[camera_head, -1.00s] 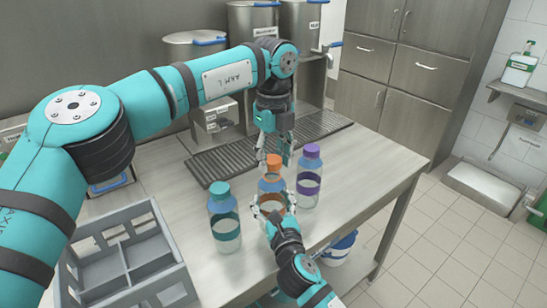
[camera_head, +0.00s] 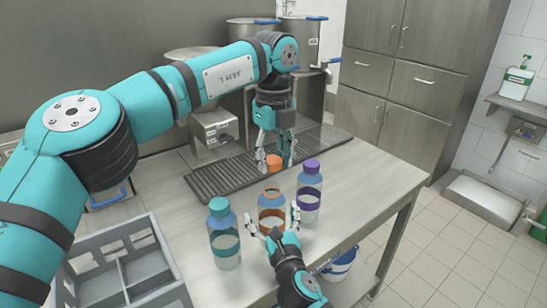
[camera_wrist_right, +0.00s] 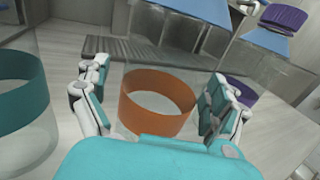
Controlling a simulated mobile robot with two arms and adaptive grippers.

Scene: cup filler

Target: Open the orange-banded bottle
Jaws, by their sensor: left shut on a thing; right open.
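The orange-banded bottle (camera_head: 271,204) stands upright on the steel table, in the middle of a row of bottles. Its top is uncapped. My left gripper (camera_head: 276,157) is shut on the orange cap (camera_head: 274,162) and holds it above and behind the bottle, clear of it. My right gripper (camera_head: 272,221) is open at the front of the bottle. In the right wrist view its fingers (camera_wrist_right: 155,100) stand apart on either side of the orange band (camera_wrist_right: 157,102), with gaps between.
A teal-capped bottle (camera_head: 223,236) stands left and a purple-capped bottle (camera_head: 309,192) right, both close by. A grey crate (camera_head: 150,226) sits front left. A drip grate (camera_head: 225,178) and steel dispensers line the back. The table's right side is clear.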

